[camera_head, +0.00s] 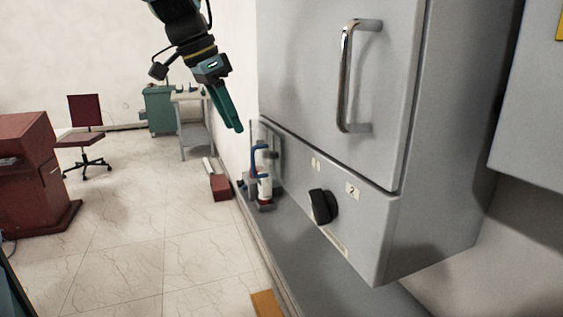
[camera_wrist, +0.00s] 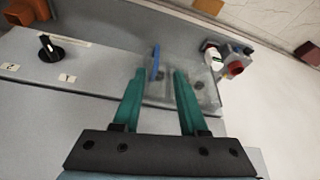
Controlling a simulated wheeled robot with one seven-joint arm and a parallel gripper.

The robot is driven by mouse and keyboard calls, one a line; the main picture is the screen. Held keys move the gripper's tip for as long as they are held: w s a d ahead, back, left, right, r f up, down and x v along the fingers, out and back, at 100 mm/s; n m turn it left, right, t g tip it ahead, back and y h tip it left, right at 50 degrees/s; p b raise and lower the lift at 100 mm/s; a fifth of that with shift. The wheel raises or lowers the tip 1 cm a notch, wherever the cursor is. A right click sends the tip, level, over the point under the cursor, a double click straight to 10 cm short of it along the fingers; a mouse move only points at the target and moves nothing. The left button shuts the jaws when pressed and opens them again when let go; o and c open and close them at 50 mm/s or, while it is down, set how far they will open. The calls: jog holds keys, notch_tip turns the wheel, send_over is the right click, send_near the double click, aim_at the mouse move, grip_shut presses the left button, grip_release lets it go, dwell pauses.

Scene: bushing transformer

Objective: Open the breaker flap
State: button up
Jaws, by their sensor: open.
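The breaker flap (camera_wrist: 205,92) is a clear panel at the end of the grey cabinet's lower front strip, with a blue handle (camera_wrist: 155,63) along one edge. In the head view the flap (camera_head: 266,136) is seen at a slant, and its blue handle (camera_head: 255,160) shows below my fingertips. My gripper (camera_head: 238,129) reaches down from above. In the wrist view its two green fingers (camera_wrist: 160,73) are open, with the blue handle showing between their tips. I cannot tell whether they touch it. Nothing is clearly held.
The grey cabinet (camera_head: 330,85) has a chrome door handle (camera_head: 346,80) and a black rotary knob (camera_head: 323,206) on its lower strip. A red and white device (camera_wrist: 233,66) stands past the flap. A red block (camera_head: 221,187) lies on the floor.

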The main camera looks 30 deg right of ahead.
aim_at(253, 171)
jog(key=p+x, duration=0.1)
jog(key=x, duration=0.6)
jog(key=p+x, duration=0.1)
jog(key=x, duration=0.2)
jog(key=shift+s+d+f+p, duration=0.2)
jog(key=shift+s+d+p, duration=0.1)
jog(key=shift+d, duration=0.15)
jog(key=shift+w, duration=0.1)
jog(key=shift+c, duration=0.2)
grip_shut()
dwell(0.6)
